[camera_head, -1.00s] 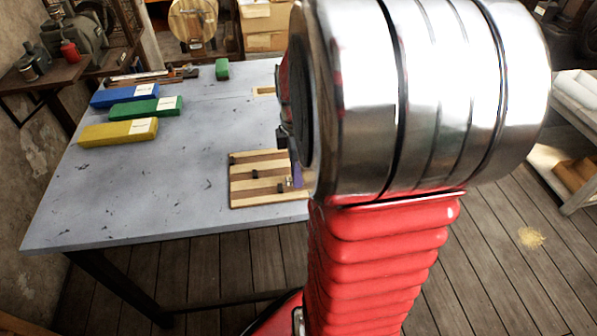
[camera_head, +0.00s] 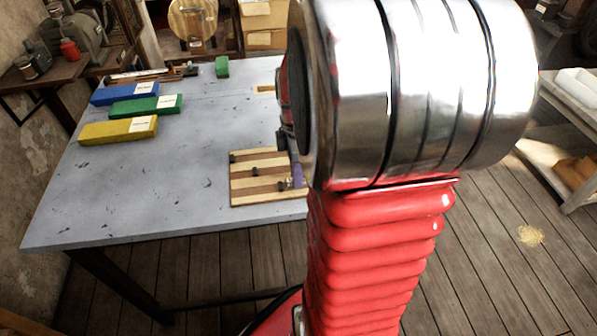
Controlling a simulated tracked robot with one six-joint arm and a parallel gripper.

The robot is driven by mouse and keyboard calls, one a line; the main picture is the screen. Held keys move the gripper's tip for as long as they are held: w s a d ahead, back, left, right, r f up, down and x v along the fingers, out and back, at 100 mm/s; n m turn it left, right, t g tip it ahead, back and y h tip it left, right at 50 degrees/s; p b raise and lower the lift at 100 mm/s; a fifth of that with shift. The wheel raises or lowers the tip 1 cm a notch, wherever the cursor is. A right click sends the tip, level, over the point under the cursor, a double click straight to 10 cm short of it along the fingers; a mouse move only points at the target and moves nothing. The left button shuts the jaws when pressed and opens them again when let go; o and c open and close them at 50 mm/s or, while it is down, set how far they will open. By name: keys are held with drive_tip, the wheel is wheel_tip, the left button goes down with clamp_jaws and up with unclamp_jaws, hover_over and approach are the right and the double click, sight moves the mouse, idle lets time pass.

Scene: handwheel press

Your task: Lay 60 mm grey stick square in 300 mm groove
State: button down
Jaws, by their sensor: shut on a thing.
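A board of light and dark wooden strips (camera_head: 256,188) lies near the front edge of the table, with small dark pieces on it. I cannot make out which of its lines is the 300 mm groove. My gripper (camera_head: 290,146) shows only as a dark bit at the left edge of my arm, over the board's right side. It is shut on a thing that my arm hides. A purple piece (camera_head: 297,175) shows below it at the board's right edge; I cannot tell whether it touches the board. I cannot make out the grey stick.
The grey table (camera_head: 150,195) is mostly clear. Blue (camera_head: 124,94), green (camera_head: 146,105) and yellow (camera_head: 117,131) boxes lie at its left. A small green block (camera_head: 222,67) stands at the back. My arm hides the table's right part.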

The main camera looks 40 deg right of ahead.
drive_tip(key=shift+f, duration=0.25)
drive_tip(key=c, duration=1.7)
unclamp_jaws()
drive_tip(key=shift+o, duration=0.4)
drive_tip(key=o, duration=0.3)
drive_tip(key=shift+o, duration=0.2)
drive_tip(key=shift+w, duration=0.1)
drive_tip(key=shift+r, duration=3.55)
